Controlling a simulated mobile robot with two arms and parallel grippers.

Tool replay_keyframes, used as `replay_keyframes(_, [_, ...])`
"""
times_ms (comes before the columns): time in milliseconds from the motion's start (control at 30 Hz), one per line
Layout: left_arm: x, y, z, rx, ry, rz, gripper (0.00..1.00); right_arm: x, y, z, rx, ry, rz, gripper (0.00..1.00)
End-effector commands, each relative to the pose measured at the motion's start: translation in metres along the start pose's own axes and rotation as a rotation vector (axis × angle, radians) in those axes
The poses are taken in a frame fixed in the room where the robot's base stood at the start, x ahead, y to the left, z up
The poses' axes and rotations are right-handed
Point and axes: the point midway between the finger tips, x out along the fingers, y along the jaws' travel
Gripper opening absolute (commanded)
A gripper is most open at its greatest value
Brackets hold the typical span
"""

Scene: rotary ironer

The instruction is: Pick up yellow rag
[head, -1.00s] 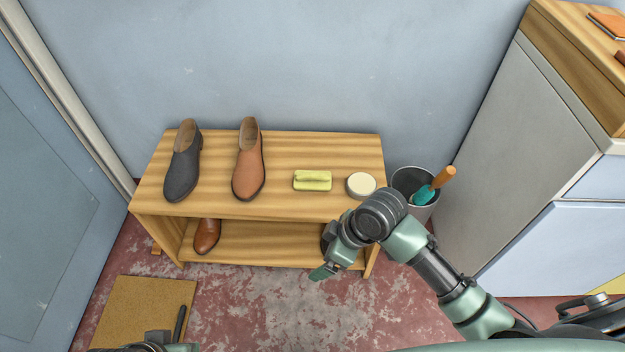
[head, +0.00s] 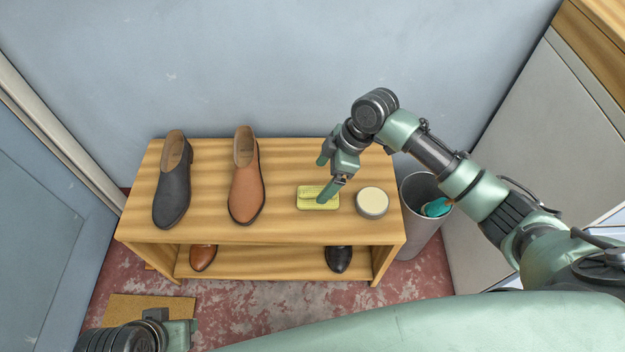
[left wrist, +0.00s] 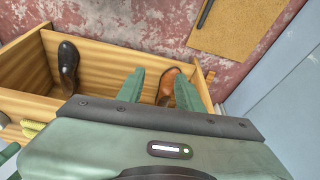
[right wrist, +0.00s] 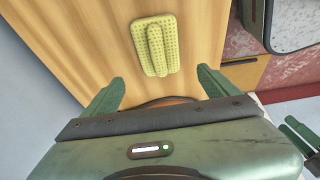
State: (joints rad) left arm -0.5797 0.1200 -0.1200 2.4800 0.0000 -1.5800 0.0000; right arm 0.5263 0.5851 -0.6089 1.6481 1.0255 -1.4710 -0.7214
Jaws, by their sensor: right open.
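The yellow rag (head: 310,199) is a folded, dotted cloth lying flat on the top board of the wooden shoe bench (head: 210,210), between the tan shoe and a round tin. My right gripper (head: 327,175) is open and empty, just above and behind the rag. In the right wrist view, the rag (right wrist: 148,42) lies ahead of the spread, empty fingers (right wrist: 161,77). My left gripper (left wrist: 158,80) is open and empty in the left wrist view, facing the bench's lower shelf; its fingers are mostly out of the head view.
A dark grey shoe (head: 172,185) and the tan shoe (head: 245,180) stand left of the rag. The round tin (head: 372,202) is close on its right. A bin (head: 420,225) stands right of the bench. Brown (head: 203,257) and black (head: 338,259) shoes are on the lower shelf.

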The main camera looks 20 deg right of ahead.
Motion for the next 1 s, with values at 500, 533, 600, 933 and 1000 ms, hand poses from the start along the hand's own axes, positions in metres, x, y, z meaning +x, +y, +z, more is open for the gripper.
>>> replay_keyframes(500, [0.022,0.003,-0.018,0.004,0.103,0.005,0.36,0.06,-0.003,0.004,0.001,0.0,-0.002,0.89])
replay_keyframes(533, [0.022,0.004,-0.024,0.005,0.128,0.006,0.36,0.062,-0.003,0.004,0.0,0.0,-0.002,0.89])
replay_keyframes(600, [0.022,0.005,-0.038,0.006,0.185,0.009,0.36,0.067,-0.002,0.004,0.0,0.0,-0.001,0.89])
replay_keyframes(933, [0.018,0.009,-0.064,0.01,0.295,0.015,0.36,0.077,-0.002,0.004,-0.001,-0.001,0.0,0.89])
replay_keyframes(1000, [0.018,0.009,-0.064,0.01,0.295,0.015,0.36,0.077,-0.002,0.004,-0.001,-0.001,0.0,0.89])
